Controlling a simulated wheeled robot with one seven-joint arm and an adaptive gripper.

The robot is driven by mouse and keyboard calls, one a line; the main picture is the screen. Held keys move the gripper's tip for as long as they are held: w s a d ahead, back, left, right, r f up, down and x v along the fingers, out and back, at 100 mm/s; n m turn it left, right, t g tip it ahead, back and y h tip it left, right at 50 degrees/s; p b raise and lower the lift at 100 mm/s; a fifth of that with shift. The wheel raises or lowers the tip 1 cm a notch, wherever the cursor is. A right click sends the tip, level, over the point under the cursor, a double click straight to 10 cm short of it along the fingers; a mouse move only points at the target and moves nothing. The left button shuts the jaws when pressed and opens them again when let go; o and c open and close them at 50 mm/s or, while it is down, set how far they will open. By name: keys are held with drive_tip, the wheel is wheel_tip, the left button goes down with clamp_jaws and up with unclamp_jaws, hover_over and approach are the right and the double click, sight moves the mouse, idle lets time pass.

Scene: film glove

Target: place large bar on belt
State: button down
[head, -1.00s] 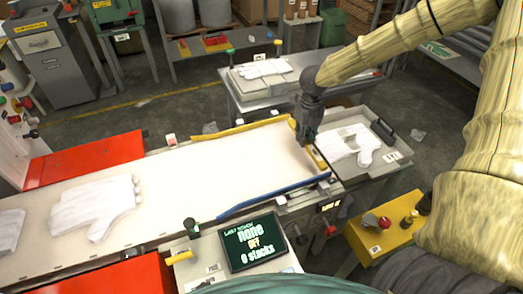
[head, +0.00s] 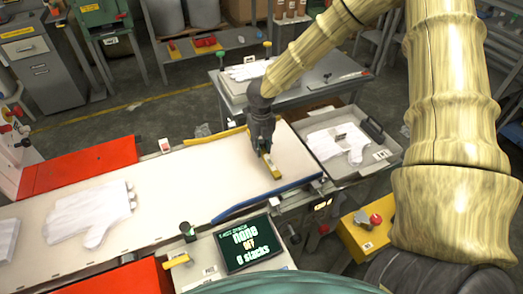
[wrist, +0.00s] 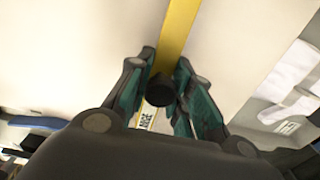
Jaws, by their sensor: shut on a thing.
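The large bar is a yellow bar (head: 272,168) with a black knob and a label that seems to read LARGE. My gripper (head: 264,148) is shut on it, over the right end of the white belt (head: 190,180). In the wrist view my gripper (wrist: 160,88) has its two green-lined fingers on either side of the black knob, and the yellow bar (wrist: 177,30) runs away from it. The bar is close to the belt surface; I cannot tell whether it touches.
A white glove (head: 90,212) lies on the belt at the left. A blue rail (head: 268,197) and a yellow rail (head: 216,136) edge the belt's right end. A grey tray (head: 375,160) with a glove stands to the right. The belt's middle is clear.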

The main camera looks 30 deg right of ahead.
sight(261, 142)
drive_tip(key=shift+f, duration=1.3)
drive_tip(key=c, duration=1.3)
unclamp_jaws()
drive_tip(key=shift+f, duration=0.1)
drive_tip(key=shift+o, duration=0.2)
wheel_tip(261, 142, up, 12)
drive_tip(key=shift+r+b, duration=0.15)
drive_tip(key=shift+b, duration=0.45)
